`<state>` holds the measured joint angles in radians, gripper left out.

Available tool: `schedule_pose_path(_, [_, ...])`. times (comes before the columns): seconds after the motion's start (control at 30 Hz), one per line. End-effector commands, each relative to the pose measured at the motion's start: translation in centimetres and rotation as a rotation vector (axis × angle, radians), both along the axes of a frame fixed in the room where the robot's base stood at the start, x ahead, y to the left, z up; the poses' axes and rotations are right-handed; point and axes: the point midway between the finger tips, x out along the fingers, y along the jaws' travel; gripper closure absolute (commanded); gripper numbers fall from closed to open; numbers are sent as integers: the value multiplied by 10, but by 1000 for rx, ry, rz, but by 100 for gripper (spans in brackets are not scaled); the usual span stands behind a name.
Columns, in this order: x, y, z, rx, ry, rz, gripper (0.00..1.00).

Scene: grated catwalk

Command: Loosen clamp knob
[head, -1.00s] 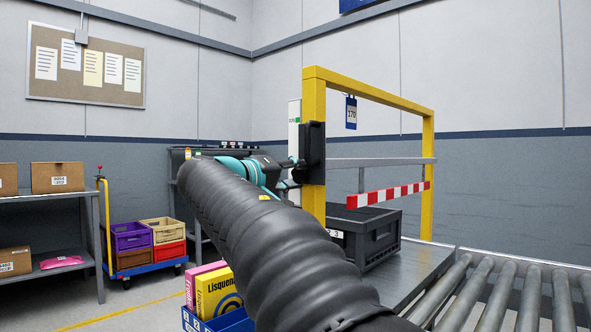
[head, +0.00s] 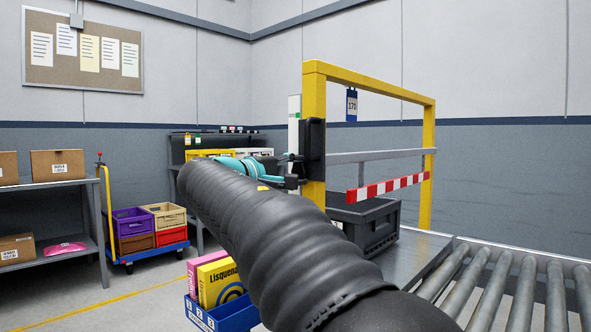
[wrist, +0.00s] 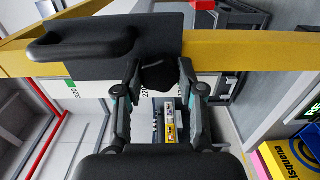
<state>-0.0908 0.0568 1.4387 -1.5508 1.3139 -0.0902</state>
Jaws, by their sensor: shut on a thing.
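The clamp is a black block with a handle (wrist: 85,42) on a yellow beam in the wrist view. In the head view the clamp (head: 314,146) sits on the near yellow post of the gate frame. Its dark knob (wrist: 157,76) sticks out between the fingers of my gripper (wrist: 160,80), which are shut on it from both sides. In the head view my gripper (head: 293,172) is at the clamp's left side, and the knob cannot be made out there. A white scale strip (wrist: 88,90) with numbers runs behind the fingers.
A red-and-white barrier bar (head: 389,187) hangs in the yellow frame (head: 428,170). A black tote (head: 368,225) stands beneath it, behind the roller conveyor (head: 500,292). A blue bin (head: 225,314) with boxes stands low beside my arm. A shelf (head: 50,189) and crate cart (head: 149,255) stand left.

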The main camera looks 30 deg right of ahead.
Motion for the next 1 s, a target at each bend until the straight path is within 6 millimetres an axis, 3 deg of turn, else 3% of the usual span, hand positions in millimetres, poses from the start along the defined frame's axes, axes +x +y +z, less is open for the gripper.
schedule_pose_path(0.37, [0, 0, 0, -1, 4, 1, 96])
schedule_pose_path(0.4, [0, 0, 0, -1, 4, 1, 51])
schedule_pose_path(0.47, [0, 0, 0, -1, 4, 1, 36])
schedule_pose_path(0.83, [-1, 3, 0, -1, 3, 1, 36])
schedule_pose_path(1.0, [-7, 22, 0, -1, 2, 4, 36])
